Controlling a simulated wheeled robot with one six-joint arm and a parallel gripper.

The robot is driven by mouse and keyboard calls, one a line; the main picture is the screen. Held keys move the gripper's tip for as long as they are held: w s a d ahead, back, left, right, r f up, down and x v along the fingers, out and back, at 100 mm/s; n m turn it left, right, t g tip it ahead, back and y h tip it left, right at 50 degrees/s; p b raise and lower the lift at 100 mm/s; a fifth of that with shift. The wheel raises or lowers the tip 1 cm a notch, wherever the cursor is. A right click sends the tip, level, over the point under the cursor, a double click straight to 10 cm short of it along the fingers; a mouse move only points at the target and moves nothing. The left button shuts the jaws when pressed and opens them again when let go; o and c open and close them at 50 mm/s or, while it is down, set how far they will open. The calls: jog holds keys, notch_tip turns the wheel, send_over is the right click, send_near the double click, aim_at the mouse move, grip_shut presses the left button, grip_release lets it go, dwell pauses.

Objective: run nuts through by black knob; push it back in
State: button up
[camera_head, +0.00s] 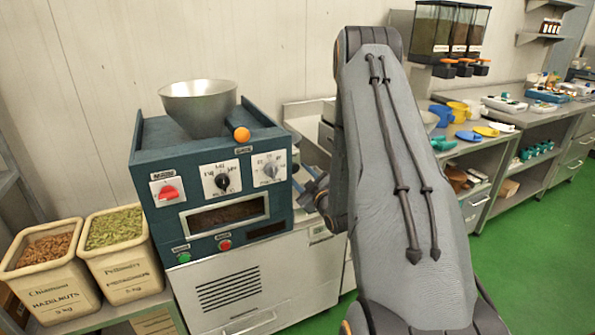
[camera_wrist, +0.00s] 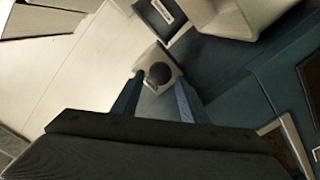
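In the wrist view a round black knob (camera_wrist: 160,74) sits on a light grey plate (camera_wrist: 174,60) at the side of the blue machine (camera_wrist: 225,65). My gripper (camera_wrist: 159,84) points at it with its two blue fingers apart. The knob shows between and just beyond the fingertips; I cannot tell whether they touch it. In the head view the blue machine (camera_head: 165,232) carries a steel hopper (camera_head: 199,108). My gripper (camera_head: 311,192) is at its right side, partly behind my arm. The side knob cannot be made out there.
The machine's front has a red knob (camera_head: 168,193), a black dial (camera_head: 222,181), a window (camera_head: 225,214) and two buttons. An orange ball (camera_head: 242,134) stands on top. Bins of hazelnuts (camera_head: 48,250) and pistachios (camera_head: 115,228) stand left. Benches with dispensers (camera_head: 447,30) are right.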

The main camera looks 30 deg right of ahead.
jog(key=shift+w+d, duration=0.1)
jog(key=shift+w, duration=1.05)
grip_shut()
jog(key=s, duration=0.4)
jog(key=s+p, duration=0.1)
jog(key=shift+s+a, duration=0.35)
jog(key=shift+s, duration=0.05)
jog(key=shift+f, duration=0.1)
grip_release()
jog(key=shift+s, duration=0.15)
jog(key=shift+d, duration=0.1)
